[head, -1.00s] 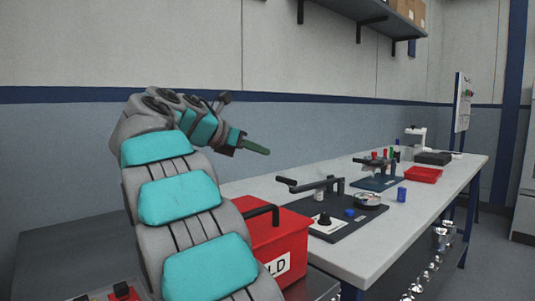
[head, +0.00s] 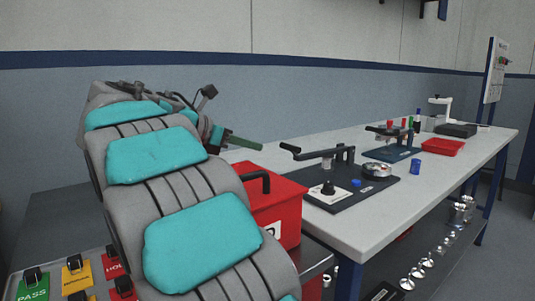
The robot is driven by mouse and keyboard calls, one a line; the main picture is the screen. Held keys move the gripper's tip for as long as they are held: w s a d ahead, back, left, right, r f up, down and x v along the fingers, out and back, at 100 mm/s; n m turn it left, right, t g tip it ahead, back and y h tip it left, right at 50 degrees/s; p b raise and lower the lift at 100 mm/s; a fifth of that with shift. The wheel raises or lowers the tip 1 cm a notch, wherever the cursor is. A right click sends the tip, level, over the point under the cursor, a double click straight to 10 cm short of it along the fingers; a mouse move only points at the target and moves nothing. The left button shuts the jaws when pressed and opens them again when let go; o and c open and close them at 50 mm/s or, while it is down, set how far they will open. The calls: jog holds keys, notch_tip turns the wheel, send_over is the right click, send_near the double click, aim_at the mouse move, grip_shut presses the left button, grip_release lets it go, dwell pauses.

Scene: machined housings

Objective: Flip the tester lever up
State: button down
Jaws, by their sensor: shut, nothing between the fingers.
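The tester is a dark base plate (head: 345,198) on the white bench, carrying a black knob on a white dial, a blue button and a round gauge (head: 376,169). Its lever (head: 316,155) is a grey bar with a black handle end, lying nearly level above the plate and pointing left from a black upright. My gripper (head: 258,145), with green fingers, is shut and empty. In the picture it is left of the lever's handle and apart from it. My arm hides part of the scene to its left.
A red box (head: 286,200) with a black handle stands in front of the tester, beside my arm. Further along the bench (head: 350,238) are a second fixture (head: 392,150), a blue cup (head: 416,167) and a red tray (head: 443,147). Coloured PASS and HOLD switches (head: 32,283) are at lower left.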

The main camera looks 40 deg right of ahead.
jog(key=shift+f, duration=0.15)
jog(key=x, duration=1)
dwell(0.5)
